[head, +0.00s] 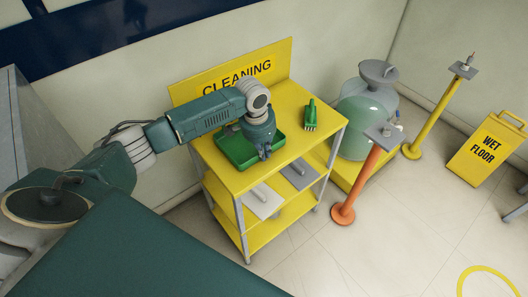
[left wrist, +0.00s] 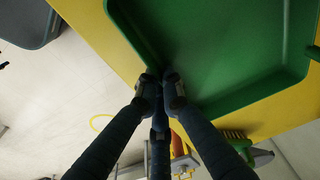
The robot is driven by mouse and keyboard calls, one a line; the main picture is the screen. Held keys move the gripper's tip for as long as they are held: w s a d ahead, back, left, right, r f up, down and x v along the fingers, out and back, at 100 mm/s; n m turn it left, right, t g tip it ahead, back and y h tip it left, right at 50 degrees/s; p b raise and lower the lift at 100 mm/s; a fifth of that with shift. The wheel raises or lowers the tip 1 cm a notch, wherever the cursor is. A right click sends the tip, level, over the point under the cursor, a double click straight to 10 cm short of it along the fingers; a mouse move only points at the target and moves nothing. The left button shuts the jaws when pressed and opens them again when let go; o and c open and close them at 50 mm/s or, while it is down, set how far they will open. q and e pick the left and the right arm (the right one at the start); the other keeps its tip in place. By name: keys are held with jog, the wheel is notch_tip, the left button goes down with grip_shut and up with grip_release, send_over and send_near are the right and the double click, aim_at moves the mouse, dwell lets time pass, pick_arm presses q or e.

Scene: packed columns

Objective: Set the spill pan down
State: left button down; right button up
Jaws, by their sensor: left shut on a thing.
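The spill pan is a green, shallow, rimmed tray (head: 233,147) at the top of the yellow cleaning cart (head: 328,122). My left gripper (head: 264,153) comes down over the pan's near right part. In the left wrist view, the fingertips (left wrist: 160,84) close together on the rim at a corner of the pan (left wrist: 220,50). The pan's inside looks empty in the left wrist view. The arm and gripper hide part of it in the head view. I cannot tell whether its underside touches the cart top. My right gripper is not in view.
A green brush (head: 310,116) lies on the cart top, right of the pan. Lower shelves hold a pale plate (head: 263,203) and a grey one (head: 299,175). An orange post (head: 357,182), a large bottle (head: 362,115) and a wet floor sign (head: 487,150) stand right.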

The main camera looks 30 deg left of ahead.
pick_arm(q)
jog(key=c, duration=1.9)
grip_release()
jog(key=shift+f, duration=0.15)
jog(key=r, duration=0.4)
jog(key=s+r, duration=0.1)
jog(key=r, duration=0.3)
jog(key=r+b, duration=0.1)
jog(key=r, duration=0.3)
jog(key=shift+s+a+r, duration=0.15)
jog(key=shift+s+a, duration=0.1)
jog(key=shift+s, duration=0.1)
